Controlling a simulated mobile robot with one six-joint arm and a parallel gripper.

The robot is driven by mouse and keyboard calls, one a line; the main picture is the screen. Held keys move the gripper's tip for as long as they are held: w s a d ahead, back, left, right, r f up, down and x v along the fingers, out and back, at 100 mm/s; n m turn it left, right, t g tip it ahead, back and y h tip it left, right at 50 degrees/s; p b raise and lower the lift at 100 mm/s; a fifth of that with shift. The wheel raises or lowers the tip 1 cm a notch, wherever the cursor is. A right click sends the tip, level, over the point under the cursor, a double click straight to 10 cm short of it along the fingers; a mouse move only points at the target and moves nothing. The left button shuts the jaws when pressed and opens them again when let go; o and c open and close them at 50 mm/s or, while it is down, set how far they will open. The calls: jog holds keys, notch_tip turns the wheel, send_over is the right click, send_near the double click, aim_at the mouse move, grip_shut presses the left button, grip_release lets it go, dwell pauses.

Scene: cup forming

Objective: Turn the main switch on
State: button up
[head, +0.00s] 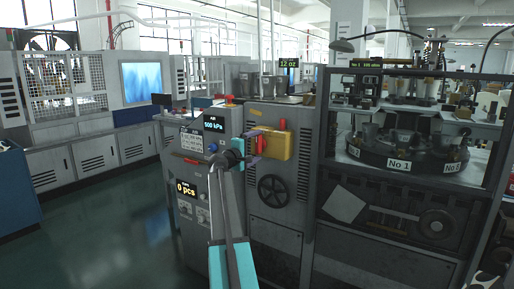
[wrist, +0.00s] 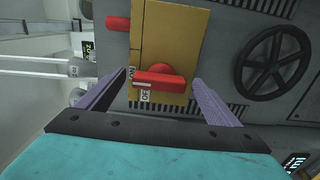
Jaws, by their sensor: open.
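The main switch is a red handle (wrist: 160,82) on the face of a yellow box (wrist: 165,35). In the head view the yellow box (head: 279,146) sits on the grey cabinet front, and my gripper partly covers the switch. My gripper (head: 257,147) is open in front of the box. In the wrist view its purple fingers (wrist: 161,77) stand on either side of the red handle, with gaps visible; depth contact cannot be told.
A red piece (wrist: 118,23) sticks out of the box's side. A black handwheel (head: 273,190) is below the box on the cabinet. A 500 kPa display (head: 213,125) is to the left. Shelving with a round No 1 turntable (head: 398,164) stands right. The green floor (head: 110,225) is clear at left.

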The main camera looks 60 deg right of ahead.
jog(key=a, duration=1.3)
jog(key=shift+w+a, duration=0.1)
dwell(0.3)
